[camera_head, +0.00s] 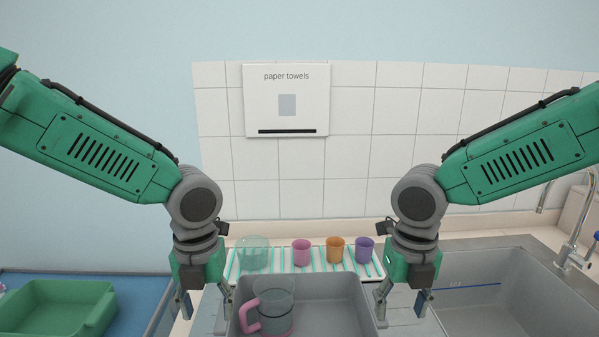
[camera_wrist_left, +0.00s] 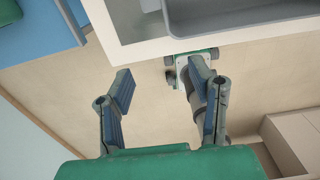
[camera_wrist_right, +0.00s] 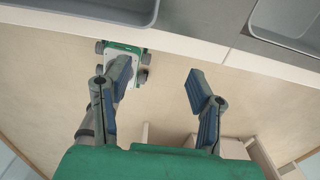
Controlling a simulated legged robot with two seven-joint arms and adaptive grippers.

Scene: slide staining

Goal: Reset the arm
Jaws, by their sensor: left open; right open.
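My left gripper (camera_head: 203,302) is open and empty. It hangs in front of the counter, left of the grey basin. Its spread fingers also show in the left wrist view (camera_wrist_left: 165,105), with bare floor between them. My right gripper (camera_head: 402,302) is open and empty, between the grey basin and the sink. Its spread fingers show in the right wrist view (camera_wrist_right: 160,100), over the floor in front of the counter edge. Both arms are bent down from the upper corners in a near mirror pose.
A grey basin (camera_head: 345,305) holds a clear jug with a pink handle (camera_head: 270,305). Behind it a rack (camera_head: 323,267) carries a clear beaker (camera_head: 253,254) and pink (camera_head: 301,252), orange (camera_head: 335,249) and purple (camera_head: 365,250) cups. A green tray (camera_head: 55,308) is left; a sink (camera_head: 500,295) is right.

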